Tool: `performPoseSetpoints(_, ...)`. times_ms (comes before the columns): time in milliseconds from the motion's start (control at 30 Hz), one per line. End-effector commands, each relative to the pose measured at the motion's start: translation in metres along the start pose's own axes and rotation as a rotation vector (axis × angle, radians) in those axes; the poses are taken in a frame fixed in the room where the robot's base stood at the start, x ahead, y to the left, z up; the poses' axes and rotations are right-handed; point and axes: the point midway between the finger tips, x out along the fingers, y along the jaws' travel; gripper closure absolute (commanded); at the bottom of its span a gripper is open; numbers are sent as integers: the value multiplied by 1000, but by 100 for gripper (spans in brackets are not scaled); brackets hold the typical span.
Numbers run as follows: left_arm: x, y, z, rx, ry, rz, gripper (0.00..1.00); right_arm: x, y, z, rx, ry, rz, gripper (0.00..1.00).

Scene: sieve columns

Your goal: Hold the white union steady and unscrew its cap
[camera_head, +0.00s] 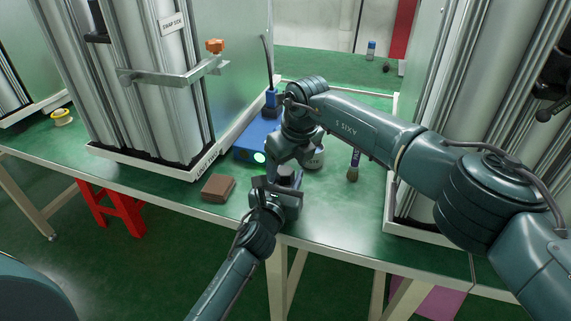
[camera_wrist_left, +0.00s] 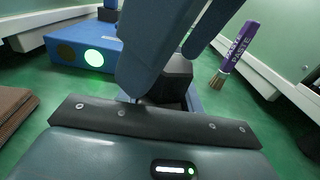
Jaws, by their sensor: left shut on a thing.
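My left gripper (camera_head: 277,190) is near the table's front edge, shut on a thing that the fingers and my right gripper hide. By its place this is the white union, but no white body or cap of it can be made out. In the left wrist view, the dark bar of my left gripper (camera_wrist_left: 150,122) crosses the front. My right gripper (camera_head: 287,160) comes down from above, close over the left one. It also shows in the left wrist view (camera_wrist_left: 165,50), blue-grey and hiding what lies between. Its fingertips are hidden, so its opening cannot be told.
A blue box (camera_head: 250,145) with a lit green lens stands behind the grippers. A brown block (camera_head: 218,187) lies to the left. Tall sieve columns flank both sides.

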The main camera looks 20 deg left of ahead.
Motion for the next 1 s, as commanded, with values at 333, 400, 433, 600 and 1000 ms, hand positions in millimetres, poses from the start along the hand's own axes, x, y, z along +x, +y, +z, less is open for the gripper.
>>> performPoseSetpoints(333,1,-6,11,6,-28,-13,89,10,5,-5,-7,15,3,26)
performPoseSetpoints(400,1,-6,11,6,-28,-13,89,10,6,-5,-8,15,4,26)
performPoseSetpoints(433,1,-6,11,5,-28,-13,89,9,6,-5,-8,15,5,26)
performPoseSetpoints(600,2,-6,11,4,-27,-13,89,-3,6,-4,-11,15,6,26)
performPoseSetpoints(1000,1,-2,7,1,-16,-6,89,-89,2,-1,-6,2,-3,26)
